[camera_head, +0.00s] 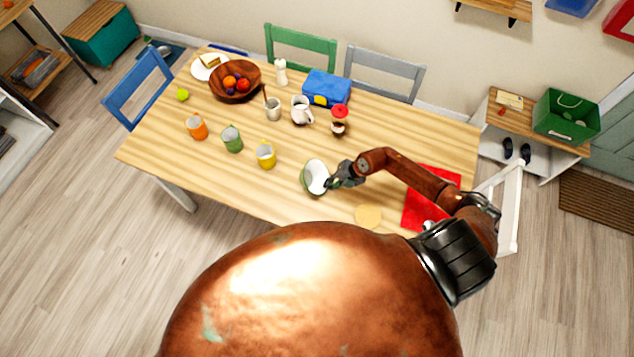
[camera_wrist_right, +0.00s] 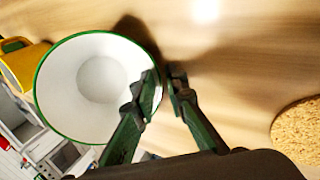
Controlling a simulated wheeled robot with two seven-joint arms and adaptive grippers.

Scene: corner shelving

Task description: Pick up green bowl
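The green bowl (camera_head: 309,181) has a white inside and a green rim and outside. In the head view it is tilted at the near middle of the table, at the tip of my right arm. My right gripper (camera_head: 338,182) is at its right side. In the right wrist view the bowl (camera_wrist_right: 85,85) fills the left half. The right gripper's fingers (camera_wrist_right: 165,86) are closed on its rim, one finger inside and one outside. Whether the bowl's underside touches the table is hidden. My left gripper is not in view.
The wooden table (camera_head: 225,185) holds an orange cup (camera_head: 198,127), a green cup (camera_head: 232,139) and a yellow cup (camera_head: 266,156) left of the bowl. A round cork mat (camera_head: 368,216) and a red mat (camera_head: 425,205) lie to the right. A fruit bowl (camera_head: 222,92) stands farther back.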

